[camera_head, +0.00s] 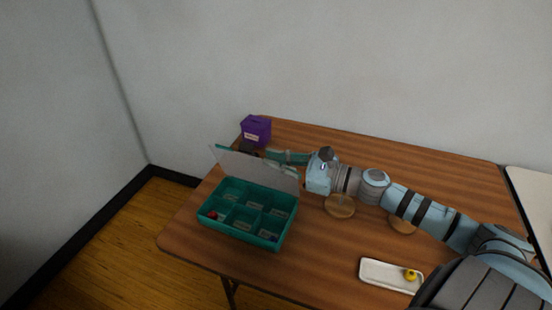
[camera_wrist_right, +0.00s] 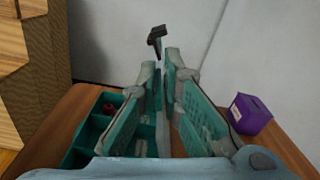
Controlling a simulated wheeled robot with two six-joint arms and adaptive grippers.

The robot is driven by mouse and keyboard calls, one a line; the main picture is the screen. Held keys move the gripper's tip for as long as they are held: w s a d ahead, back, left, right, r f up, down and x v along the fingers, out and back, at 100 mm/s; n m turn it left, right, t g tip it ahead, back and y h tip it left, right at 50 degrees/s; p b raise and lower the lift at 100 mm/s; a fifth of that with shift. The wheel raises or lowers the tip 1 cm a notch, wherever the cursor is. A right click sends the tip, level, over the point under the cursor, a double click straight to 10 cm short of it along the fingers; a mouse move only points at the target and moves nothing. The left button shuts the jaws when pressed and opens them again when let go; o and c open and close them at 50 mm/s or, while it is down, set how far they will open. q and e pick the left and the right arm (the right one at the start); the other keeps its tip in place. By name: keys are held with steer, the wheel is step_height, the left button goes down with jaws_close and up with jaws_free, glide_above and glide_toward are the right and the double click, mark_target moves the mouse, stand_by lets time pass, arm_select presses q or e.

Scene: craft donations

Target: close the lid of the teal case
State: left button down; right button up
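The teal case (camera_head: 240,239) sits on the left part of the brown table, with several compartments inside. Its greyish see-through lid (camera_head: 245,168) stands raised at the case's back side, tilted, so the case is open. My right gripper (camera_head: 282,160) is at the lid's right end, partly hidden behind it. In the right wrist view, the two fingers of my right gripper (camera_wrist_right: 160,70) are close together, with a thin pale strip between them. I cannot tell whether they grip the lid. The case (camera_wrist_right: 85,135) shows left of the fingers. My left gripper is not in view.
A purple box (camera_head: 256,130) stands behind the lid and shows right of the fingers in the wrist view (camera_wrist_right: 248,113). Round wooden discs (camera_head: 340,209) lie under my right arm. A white tray (camera_head: 378,275) with a yellow item (camera_head: 410,274) is at the front right.

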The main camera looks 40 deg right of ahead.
steer(key=o, duration=0.3)
steer(key=shift+w+d+f, duration=0.1)
